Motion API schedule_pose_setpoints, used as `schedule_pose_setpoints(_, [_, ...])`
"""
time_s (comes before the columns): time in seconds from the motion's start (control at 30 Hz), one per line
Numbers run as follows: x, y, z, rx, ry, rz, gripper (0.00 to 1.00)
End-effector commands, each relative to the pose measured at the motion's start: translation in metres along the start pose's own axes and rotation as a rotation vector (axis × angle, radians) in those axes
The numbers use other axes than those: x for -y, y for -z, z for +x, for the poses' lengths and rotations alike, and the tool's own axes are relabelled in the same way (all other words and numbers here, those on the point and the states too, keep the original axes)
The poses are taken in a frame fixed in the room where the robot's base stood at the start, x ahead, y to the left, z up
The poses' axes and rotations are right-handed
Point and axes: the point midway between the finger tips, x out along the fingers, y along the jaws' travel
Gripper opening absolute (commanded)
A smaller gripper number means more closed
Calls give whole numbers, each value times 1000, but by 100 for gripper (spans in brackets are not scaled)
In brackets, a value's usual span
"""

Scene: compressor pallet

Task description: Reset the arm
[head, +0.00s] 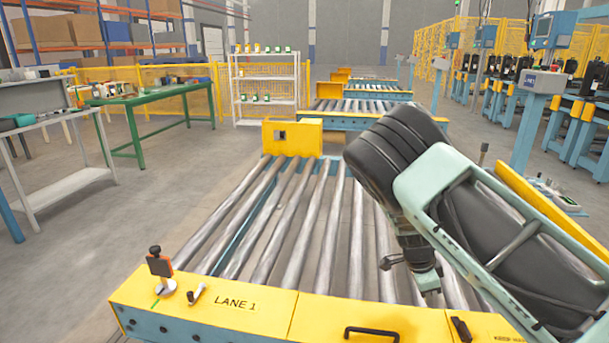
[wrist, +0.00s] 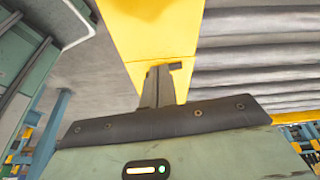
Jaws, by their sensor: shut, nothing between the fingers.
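My gripper (wrist: 158,72) shows in the wrist view with its dark fingers together and nothing between them. The fingertips appear in front of a yellow beam of the conveyor (wrist: 160,28); I cannot tell the gap between them. In the head view my folded arm hangs over the right part of the Lane 1 roller conveyor (head: 225,303). The arm hides some of the rollers, and the fingers cannot be made out clearly there.
A black handle (head: 371,332) is fixed on the same beam. A yellow box (head: 292,137) sits at the far end of the rollers. A green table (head: 150,95) stands at left. The visible rollers are bare.

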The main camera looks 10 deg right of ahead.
Motion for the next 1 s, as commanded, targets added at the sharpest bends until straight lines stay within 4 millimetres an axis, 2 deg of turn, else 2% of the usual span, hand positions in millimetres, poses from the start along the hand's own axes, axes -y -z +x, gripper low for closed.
schedule_pose_setpoints(0.03, [-9, -8, -18, 40, -10, -48, 0])
schedule_pose_setpoints(0.17, [-45, -40, -68, 172, -34, -267, 0])
schedule_pose_setpoints(0.3, [-94, -74, -136, 313, -13, -582, 0])
schedule_pose_setpoints(0.5, [-170, -100, -236, 440, 101, -1078, 0])
schedule_pose_setpoints(0.7, [-252, -96, -321, 437, 273, -1608, 0])
schedule_pose_setpoints(0.8, [-289, -85, -349, 378, 357, -1862, 0])
schedule_pose_setpoints(0.9, [-319, -73, -366, 296, 421, -2076, 0])
schedule_pose_setpoints(1.0, [-338, -63, -375, 219, 459, -2227, 0])
